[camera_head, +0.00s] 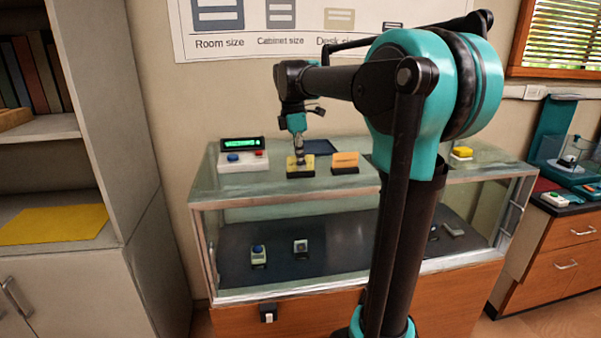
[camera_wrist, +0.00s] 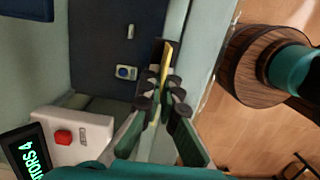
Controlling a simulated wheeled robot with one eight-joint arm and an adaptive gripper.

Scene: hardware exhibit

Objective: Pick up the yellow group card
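The yellow group card (camera_head: 292,162) stands upright in a small black holder (camera_head: 301,174) on top of the glass display case. My gripper (camera_head: 299,158) points straight down at the card from above and covers part of it. In the wrist view the card (camera_wrist: 166,60) shows nearly edge-on, as a thin yellow strip between the fingertips. The two fingers (camera_wrist: 164,82) are drawn close together, one on each side of the card, and look closed on it. The card appears to be still in its holder.
An orange card (camera_head: 346,159) in a holder stands just right of the yellow one. A counter box (camera_head: 243,155) with buttons and a green display is at the left. The glass case (camera_head: 225,190) has a drop at its front edge.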

